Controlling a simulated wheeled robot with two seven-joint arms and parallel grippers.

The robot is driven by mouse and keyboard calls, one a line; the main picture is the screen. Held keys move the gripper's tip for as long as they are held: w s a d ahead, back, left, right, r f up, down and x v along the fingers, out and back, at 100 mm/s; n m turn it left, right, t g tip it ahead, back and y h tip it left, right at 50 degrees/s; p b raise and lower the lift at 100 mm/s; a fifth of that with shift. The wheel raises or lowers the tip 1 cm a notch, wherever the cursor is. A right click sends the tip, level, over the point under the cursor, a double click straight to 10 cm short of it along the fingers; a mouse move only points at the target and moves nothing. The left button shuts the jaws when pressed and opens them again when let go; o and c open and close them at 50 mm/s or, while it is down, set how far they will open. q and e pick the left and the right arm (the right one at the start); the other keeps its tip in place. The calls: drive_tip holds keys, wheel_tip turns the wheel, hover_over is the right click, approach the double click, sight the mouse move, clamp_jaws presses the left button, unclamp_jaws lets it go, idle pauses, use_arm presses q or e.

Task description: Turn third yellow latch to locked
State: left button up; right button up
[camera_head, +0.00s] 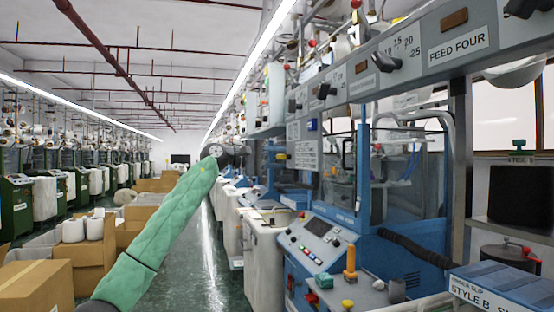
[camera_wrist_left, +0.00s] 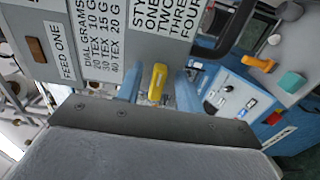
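A yellow latch (camera_wrist_left: 157,82) stands out from the grey panel in the left wrist view, below the printed signs. Its tip is small and yellow in the head view (camera_head: 281,156). My left gripper (camera_wrist_left: 159,76) is open, with one blue finger on each side of the latch and a visible gap to each. In the head view the left gripper (camera_head: 262,154) is at the end of my green-sleeved arm, in front of the machine row and partly dark. Which latch in the row this is, I cannot tell. My right gripper is not in view.
A grey panel with a FEED FOUR label (camera_head: 458,48) and black knobs hangs at upper right. A blue machine console (camera_head: 322,240) with an orange peg (camera_head: 350,262) stands below. Cardboard boxes (camera_head: 38,285) stand at left. The green aisle floor (camera_head: 205,270) is clear.

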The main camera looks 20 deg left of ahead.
use_arm(q)
drive_tip(key=v, duration=0.7)
drive_tip(key=shift+s+a+b, duration=0.2)
drive_tip(key=shift+a+b, duration=0.15)
drive_tip(key=shift+b, duration=0.1)
drive_tip(key=shift+f, duration=0.1)
